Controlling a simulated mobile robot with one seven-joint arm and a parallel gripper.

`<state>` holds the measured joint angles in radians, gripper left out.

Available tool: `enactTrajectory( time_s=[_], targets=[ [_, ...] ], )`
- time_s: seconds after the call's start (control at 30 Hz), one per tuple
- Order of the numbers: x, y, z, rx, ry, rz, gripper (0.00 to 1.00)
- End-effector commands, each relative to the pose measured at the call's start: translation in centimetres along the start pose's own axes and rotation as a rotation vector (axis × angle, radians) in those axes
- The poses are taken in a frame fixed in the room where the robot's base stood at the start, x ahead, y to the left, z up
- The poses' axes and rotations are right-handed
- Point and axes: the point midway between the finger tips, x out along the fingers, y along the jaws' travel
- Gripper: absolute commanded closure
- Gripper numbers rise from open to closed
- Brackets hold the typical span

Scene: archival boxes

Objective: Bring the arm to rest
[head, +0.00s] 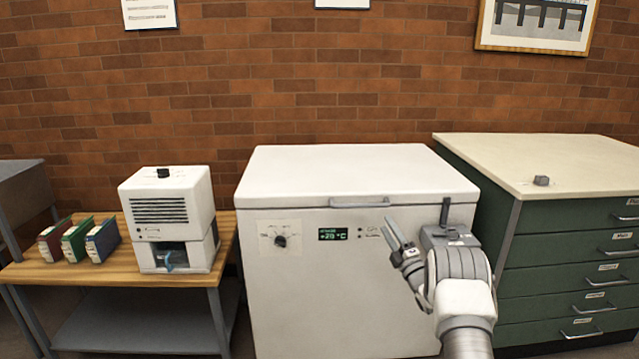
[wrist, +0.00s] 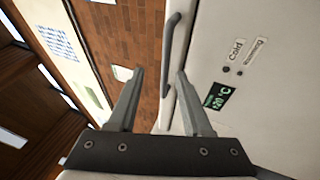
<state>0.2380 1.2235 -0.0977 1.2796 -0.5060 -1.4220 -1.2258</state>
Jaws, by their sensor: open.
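My gripper (head: 417,214) is raised in front of the right part of the white chest freezer (head: 300,290). Its two fingers stand wide apart with nothing between them, as the wrist view also shows (wrist: 160,72). The freezer's lid (head: 350,175) is down. The lid's grey handle (head: 359,202) lies left of and beyond my gripper in the head view. In the wrist view the handle (wrist: 172,45) shows past the fingertips; I cannot tell the exact gap. The green display (head: 333,234) reads about +20 °C.
A wooden table (head: 100,272) at left holds several books or boxes (head: 76,241) and a white machine (head: 168,215). A green drawer cabinet (head: 570,250) stands close at right, with a small grey object (head: 541,181) on its top. A brick wall closes the back.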

Motion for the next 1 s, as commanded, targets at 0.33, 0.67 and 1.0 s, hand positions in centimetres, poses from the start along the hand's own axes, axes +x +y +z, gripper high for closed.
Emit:
enactTrajectory(
  time_s=[0.33,0.67,1.0],
  targets=[
    [4.2,10.3,1.3,0.239,-0.218,-0.210,0.50],
    [1.8,18.9,-0.7,0.515,-0.447,-0.377,0.50],
    [-6.1,25.8,-5.8,0.817,-0.690,-0.530,0.50]
  ],
)
